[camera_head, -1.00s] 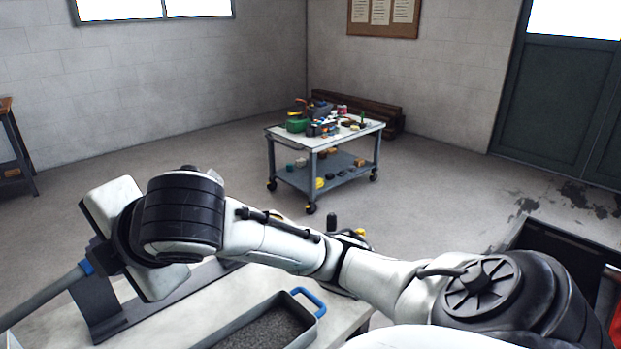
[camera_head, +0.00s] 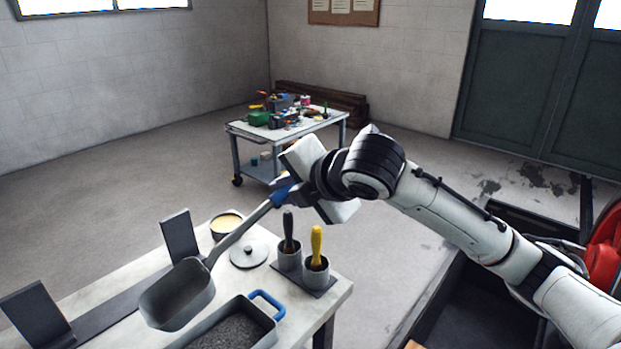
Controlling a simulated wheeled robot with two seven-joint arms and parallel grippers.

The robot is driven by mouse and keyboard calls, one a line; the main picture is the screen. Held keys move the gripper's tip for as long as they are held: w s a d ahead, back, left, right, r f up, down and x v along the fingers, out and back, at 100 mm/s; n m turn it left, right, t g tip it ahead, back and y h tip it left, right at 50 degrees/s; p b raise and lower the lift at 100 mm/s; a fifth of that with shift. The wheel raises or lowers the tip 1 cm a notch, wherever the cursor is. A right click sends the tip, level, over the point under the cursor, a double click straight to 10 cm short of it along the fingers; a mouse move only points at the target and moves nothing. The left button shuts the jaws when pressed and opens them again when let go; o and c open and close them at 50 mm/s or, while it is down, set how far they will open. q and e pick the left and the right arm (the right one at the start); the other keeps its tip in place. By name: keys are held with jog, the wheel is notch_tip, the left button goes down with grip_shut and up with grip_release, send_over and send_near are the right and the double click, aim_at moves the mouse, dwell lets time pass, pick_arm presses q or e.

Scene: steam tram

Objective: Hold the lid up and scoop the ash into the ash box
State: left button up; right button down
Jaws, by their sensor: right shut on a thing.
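My right gripper (camera_head: 297,192) is shut on the handle of a grey scoop, near a blue collar, above the workbench. The scoop's bowl (camera_head: 178,296) hangs low at the left over the bench and looks empty. A grey tray (camera_head: 268,334) with a blue handle stands at the bench's front, holding dark grey granules that look like ash (camera_head: 228,332). A round grey lid (camera_head: 249,255) with a knob lies flat on the bench. No ash box can be told apart from this tray. My left gripper is out of view.
A stand with two upright plates (camera_head: 180,235) sits on the bench. A pot of yellowish stuff (camera_head: 227,223) and two cups with brushes (camera_head: 316,274) stand behind the tray. A tool cart (camera_head: 335,115) stands farther back. Dark bodywork and a red part (camera_head: 606,262) are at right.

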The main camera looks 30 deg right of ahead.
jog(key=w+d+n, duration=0.2)
jog(key=w+d, duration=0.1)
jog(key=d, duration=0.1)
jog(key=shift+s+a+f+m+y, duration=0.55)
jog(key=shift+s+a+f, duration=0.4)
jog(key=shift+a+f, duration=2.65)
jog(key=shift+s+a+f+m+y, duration=0.75)
jog(key=shift+a+f, duration=1.3)
jog(key=shift+f, duration=3.05)
notch_tip(320, 180, up, 7)
jog(key=d, duration=0.3)
jog(key=shift+w+r+g, duration=0.15)
jog(key=shift+w+g, duration=0.15)
